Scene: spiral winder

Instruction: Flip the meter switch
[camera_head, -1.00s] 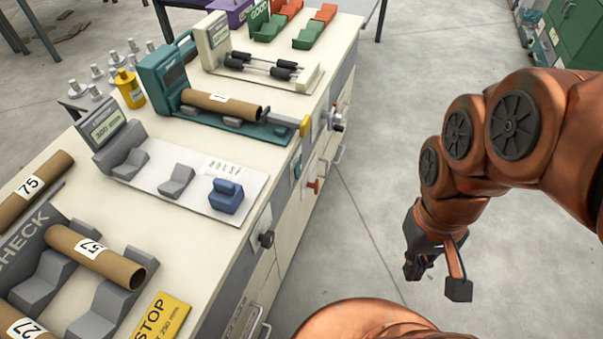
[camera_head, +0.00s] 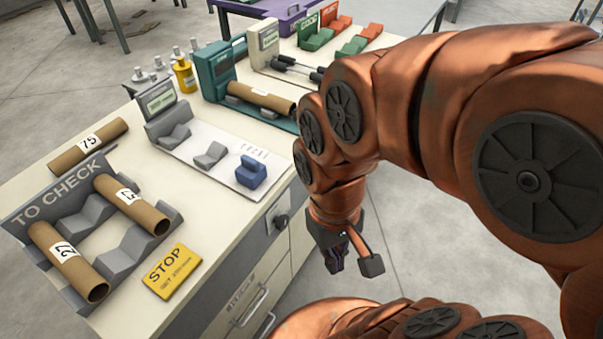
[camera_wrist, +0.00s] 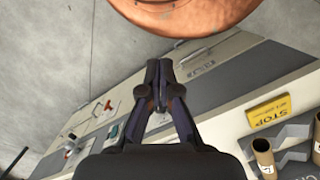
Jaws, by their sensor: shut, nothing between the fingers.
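The grey meter (camera_head: 165,110) with a small display stands on the bench, with a pale plate, a grey rest and a blue block (camera_head: 250,173) beside it. A dark switch knob (camera_head: 281,220) sits on a grey plate on the bench's front side, below the blue block. I cannot tell its position. My gripper (camera_head: 335,264) hangs in front of the bench, right of and below the knob in the picture, and apart from it. Its fingers are shut and empty. In the wrist view my gripper (camera_wrist: 159,68) points along the bench front; I cannot make out the knob there.
Cardboard tubes lie in a grey TO CHECK rack (camera_head: 112,262), near a yellow STOP sign (camera_head: 172,271). A teal device (camera_head: 222,72) holds another tube. Drawer handles (camera_head: 252,306) stick out of the bench front. Bare floor (camera_head: 405,240) lies to the right.

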